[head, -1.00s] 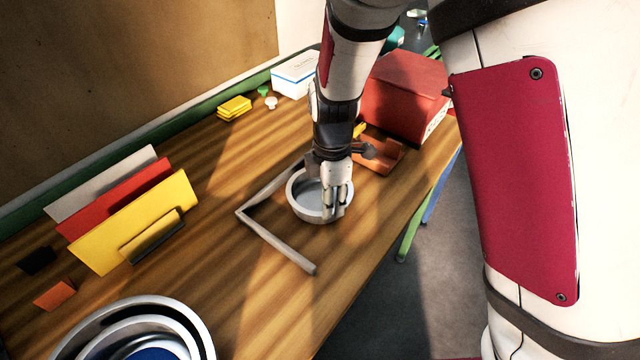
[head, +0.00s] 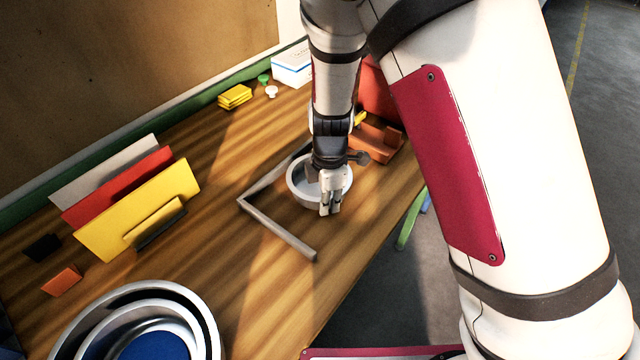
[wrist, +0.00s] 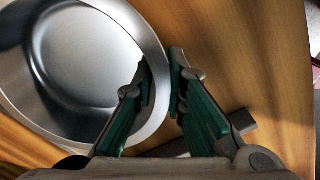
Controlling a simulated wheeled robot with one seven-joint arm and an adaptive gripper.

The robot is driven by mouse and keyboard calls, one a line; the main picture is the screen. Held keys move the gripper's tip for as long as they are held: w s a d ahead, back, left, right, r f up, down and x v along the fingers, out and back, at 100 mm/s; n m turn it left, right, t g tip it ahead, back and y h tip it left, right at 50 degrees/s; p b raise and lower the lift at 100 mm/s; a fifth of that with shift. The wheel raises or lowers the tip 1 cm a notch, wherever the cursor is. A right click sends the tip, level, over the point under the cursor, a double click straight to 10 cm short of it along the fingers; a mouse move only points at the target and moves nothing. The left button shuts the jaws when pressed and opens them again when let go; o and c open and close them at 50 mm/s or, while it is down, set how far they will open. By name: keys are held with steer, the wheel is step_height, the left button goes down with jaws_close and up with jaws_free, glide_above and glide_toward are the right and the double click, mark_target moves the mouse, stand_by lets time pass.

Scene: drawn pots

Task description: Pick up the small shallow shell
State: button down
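The small shallow shell (head: 297,187) is a grey, round, open metal bowl on the wooden table, beside an angled grey bar. It also fills the left of the wrist view (wrist: 85,65). My gripper (head: 330,211) points down at the shell's near right rim. In the wrist view, my gripper (wrist: 161,68) has its green-padded fingers apart, one over the inside of the shell and one outside, with the rim between them. A gap seems to show beside the rim; contact is hard to tell. My wrist hides part of the shell's far side.
The grey angled bar (head: 280,233) bounds the shell's left side. Nested metal bowls (head: 207,318) stand at the lower left. Upright coloured panels (head: 145,205) stand at the left. An orange tray (head: 376,143) and red box (head: 376,95) are behind. The table's edge is close on the right.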

steer(key=shift+r, duration=0.15)
steer(key=shift+r, duration=0.55)
step_height(320, 180, up, 2)
steer(key=shift+r+b, duration=0.1)
steer(key=shift+b, duration=0.2)
steer(key=s, duration=0.5)
steer(key=s+d+r, duration=0.1)
steer(key=s, duration=1)
steer(key=shift+d+r, duration=0.2)
steer(key=shift+d, duration=0.1)
